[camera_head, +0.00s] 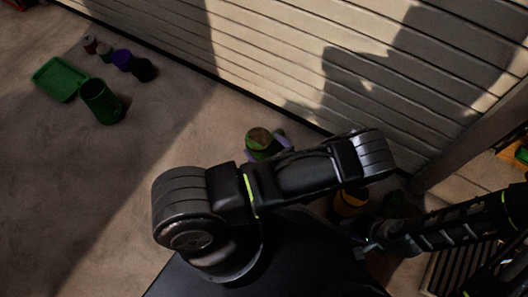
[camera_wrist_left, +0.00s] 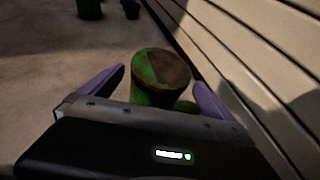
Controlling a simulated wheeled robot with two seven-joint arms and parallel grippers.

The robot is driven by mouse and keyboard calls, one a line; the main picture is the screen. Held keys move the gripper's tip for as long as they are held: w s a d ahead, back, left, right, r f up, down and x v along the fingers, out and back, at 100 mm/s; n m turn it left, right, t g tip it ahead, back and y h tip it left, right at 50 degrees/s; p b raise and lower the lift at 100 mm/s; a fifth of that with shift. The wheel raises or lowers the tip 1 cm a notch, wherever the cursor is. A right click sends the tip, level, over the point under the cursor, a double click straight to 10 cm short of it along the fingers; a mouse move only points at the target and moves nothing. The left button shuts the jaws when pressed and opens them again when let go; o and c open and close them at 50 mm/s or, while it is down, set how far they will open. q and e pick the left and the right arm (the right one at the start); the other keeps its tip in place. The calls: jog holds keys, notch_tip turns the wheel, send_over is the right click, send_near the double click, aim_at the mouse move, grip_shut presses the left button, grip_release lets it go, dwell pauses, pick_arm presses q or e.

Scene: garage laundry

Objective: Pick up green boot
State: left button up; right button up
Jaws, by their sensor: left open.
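The green boot (camera_head: 258,138) stands on the floor near the slatted wall, partly hidden behind my left arm in the head view. In the left wrist view the boot (camera_wrist_left: 160,72) has a brown, round top and green sides. My left gripper (camera_head: 265,148) is open, with one purple finger on each side of the boot. In the left wrist view, gaps show between the fingers of the left gripper (camera_wrist_left: 159,80) and the boot. My right gripper (camera_head: 368,246) is dark and low at the right; its jaws cannot be made out.
A green bucket-like item (camera_head: 103,102), a green tray (camera_head: 58,80) and several small containers (camera_head: 122,59) lie at the upper left. A yellow and black item (camera_head: 350,203) is beside my left arm. The slatted wall (camera_head: 290,65) bounds the far side.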

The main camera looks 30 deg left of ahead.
aim_at(256, 139)
pick_arm(q)
jog(key=b+x, duration=0.2)
jog(key=x, duration=0.2)
jog(key=shift+a+f, duration=0.25)
jog(key=shift+w+a, duration=0.2)
jog(key=shift+a, duration=0.1)
jog(key=shift+c, duration=0.4)
jog(key=c, duration=2.1)
jog(key=shift+r, duration=0.2)
